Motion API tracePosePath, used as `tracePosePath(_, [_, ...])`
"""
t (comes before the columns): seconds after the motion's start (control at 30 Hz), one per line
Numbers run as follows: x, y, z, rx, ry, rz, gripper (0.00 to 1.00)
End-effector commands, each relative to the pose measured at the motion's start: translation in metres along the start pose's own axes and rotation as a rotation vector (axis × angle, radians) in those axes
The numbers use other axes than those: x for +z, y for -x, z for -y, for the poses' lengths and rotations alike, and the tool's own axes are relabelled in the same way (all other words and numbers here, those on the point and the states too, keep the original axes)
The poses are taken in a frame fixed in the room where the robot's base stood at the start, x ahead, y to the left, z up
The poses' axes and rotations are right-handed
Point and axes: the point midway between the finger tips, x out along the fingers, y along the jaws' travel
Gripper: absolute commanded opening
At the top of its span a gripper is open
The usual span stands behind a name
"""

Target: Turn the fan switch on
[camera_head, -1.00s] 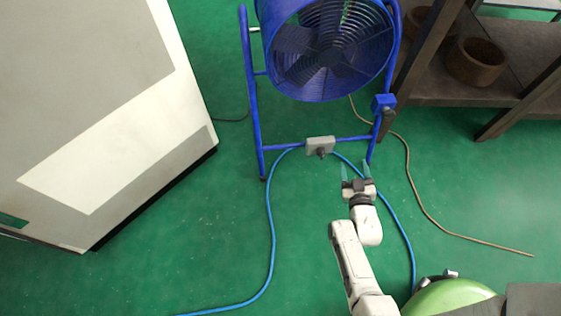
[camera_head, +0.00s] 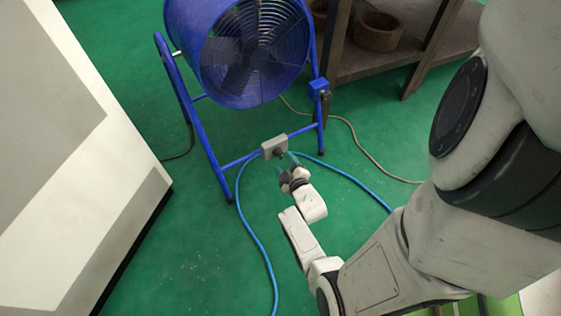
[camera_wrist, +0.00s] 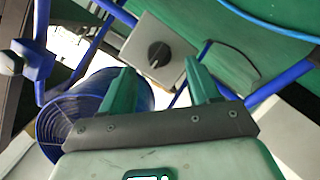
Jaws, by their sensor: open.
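The blue drum fan (camera_head: 242,52) stands on a blue tube frame. A grey switch box (camera_head: 273,147) sits on the frame's lower crossbar. In the wrist view the grey switch box (camera_wrist: 152,45) shows a black rotary knob (camera_wrist: 158,54) on its face. My gripper (camera_head: 284,162) is just in front of the box, with its green fingers pointing at it. In the wrist view my gripper (camera_wrist: 160,88) is open and empty, with the knob between and beyond the fingertips. I cannot tell whether the fingers touch the box.
A blue cable (camera_head: 256,235) loops over the green floor beside my arm. A brown cord (camera_head: 358,150) lies to the right. A dark shelf (camera_head: 400,50) with a round brown bowl (camera_head: 377,32) stands at the back right. A white cabinet (camera_head: 75,150) fills the left.

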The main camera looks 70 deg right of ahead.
Motion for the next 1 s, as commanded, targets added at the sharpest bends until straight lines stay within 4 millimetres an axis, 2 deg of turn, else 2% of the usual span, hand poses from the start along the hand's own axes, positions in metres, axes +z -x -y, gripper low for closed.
tracePosePath(0.1, [0.004,-0.019,0.002,0.002,0.001,0.000,0.61])
tracePosePath(0.3, [0.002,-0.035,0.000,0.002,0.000,0.000,0.61])
tracePosePath(0.7, [0.000,-0.039,-0.001,0.000,-0.001,0.000,0.61])
tracePosePath(1.0, [0.000,-0.038,0.000,0.000,-0.001,0.000,0.33])
